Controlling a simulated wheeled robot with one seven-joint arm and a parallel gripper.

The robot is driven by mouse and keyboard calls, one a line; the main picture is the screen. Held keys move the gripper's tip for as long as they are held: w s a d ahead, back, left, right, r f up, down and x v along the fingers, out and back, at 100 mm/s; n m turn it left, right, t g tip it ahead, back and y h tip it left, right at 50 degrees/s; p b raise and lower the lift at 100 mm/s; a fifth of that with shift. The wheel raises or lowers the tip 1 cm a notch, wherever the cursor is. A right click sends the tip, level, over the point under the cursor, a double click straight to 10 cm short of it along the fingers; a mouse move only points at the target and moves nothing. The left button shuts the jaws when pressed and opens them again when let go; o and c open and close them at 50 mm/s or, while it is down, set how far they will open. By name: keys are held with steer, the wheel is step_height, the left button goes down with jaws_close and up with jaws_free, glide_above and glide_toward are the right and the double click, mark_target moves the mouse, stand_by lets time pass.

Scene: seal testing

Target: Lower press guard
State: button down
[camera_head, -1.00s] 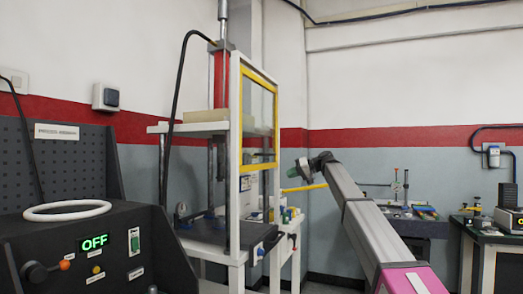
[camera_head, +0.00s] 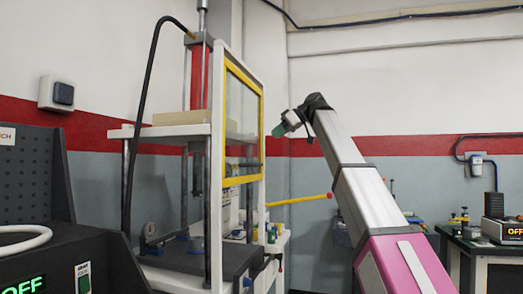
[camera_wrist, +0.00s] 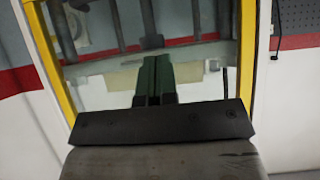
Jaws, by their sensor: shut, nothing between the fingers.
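The press guard (camera_head: 243,128) is a clear panel in a yellow frame, upright on the side of the white press in the head view. It is raised, its lower bar well above the dark press bed (camera_head: 190,258). My gripper (camera_head: 278,131) is to the right of the guard, pointing towards it, with a visible gap in the head view. In the wrist view the yellow frame (camera_wrist: 49,60) runs down both sides. My dark green fingers (camera_wrist: 152,80) are together and empty in front of the clear panel. I see no contact with the frame.
A yellow rod (camera_head: 300,200) with a red tip sticks out below the guard. The press's red cylinder (camera_head: 200,77) stands behind the guard. A dark console (camera_head: 55,265) with a green OFF display is at left. Benches with equipment stand at right.

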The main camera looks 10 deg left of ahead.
steer(key=d+f+x, duration=0.1)
steer(key=f+x, duration=0.1)
steer(key=x, duration=1)
steer(key=shift+d+f, duration=0.15)
steer(key=shift+f, duration=0.15)
step_height(320, 180, down, 30)
steer(key=shift+r, duration=0.2)
steer(key=shift+r, duration=0.1)
